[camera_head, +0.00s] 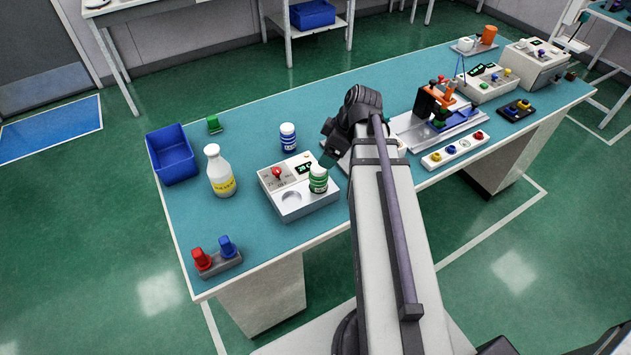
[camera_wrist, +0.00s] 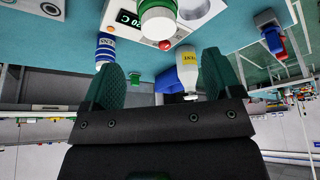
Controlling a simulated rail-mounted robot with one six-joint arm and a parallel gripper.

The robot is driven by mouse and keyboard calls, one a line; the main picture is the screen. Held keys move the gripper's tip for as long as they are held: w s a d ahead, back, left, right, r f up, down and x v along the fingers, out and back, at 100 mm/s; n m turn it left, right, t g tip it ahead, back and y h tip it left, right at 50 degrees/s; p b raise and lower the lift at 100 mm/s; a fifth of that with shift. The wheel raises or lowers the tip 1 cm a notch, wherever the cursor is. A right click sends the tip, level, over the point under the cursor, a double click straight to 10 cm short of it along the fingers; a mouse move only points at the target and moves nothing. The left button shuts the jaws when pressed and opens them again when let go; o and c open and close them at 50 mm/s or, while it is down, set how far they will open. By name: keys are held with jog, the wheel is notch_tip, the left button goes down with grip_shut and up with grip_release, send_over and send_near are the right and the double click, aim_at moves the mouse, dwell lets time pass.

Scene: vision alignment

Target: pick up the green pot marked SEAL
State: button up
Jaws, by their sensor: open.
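The green pot (camera_head: 318,181) has a white lid and a pale label too small to read. It stands upright on the right part of a white device (camera_head: 270,181) with a red-knobbed lever and a display. It shows at the top of the wrist view (camera_wrist: 158,22), cut off by the frame edge. My gripper (camera_head: 327,160) is just behind and right of the pot, close to its lid in the picture. In the wrist view its two dark green fingers (camera_wrist: 162,65) are spread with nothing between them; the pot lies beyond the fingertips.
A blue pot (camera_head: 288,139) stands behind the device, and a white bottle with a yellow label (camera_head: 219,172) to its left. A blue bin (camera_head: 172,157) and red and blue items on a grey base (camera_head: 219,261) lie further left.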

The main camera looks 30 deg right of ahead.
aim_at(316, 171)
jog(key=b+x, duration=0.4)
jog(key=x, duration=0.1)
jog(key=shift+s+f+b, duration=0.1)
jog(key=shift+f+b, duration=0.25)
jog(key=shift+a, duration=0.15)
jog(key=b+x, duration=0.5)
jog(key=shift+d+f, duration=0.25)
jog(key=shift+r, duration=0.25)
jog(key=c, duration=1.2)
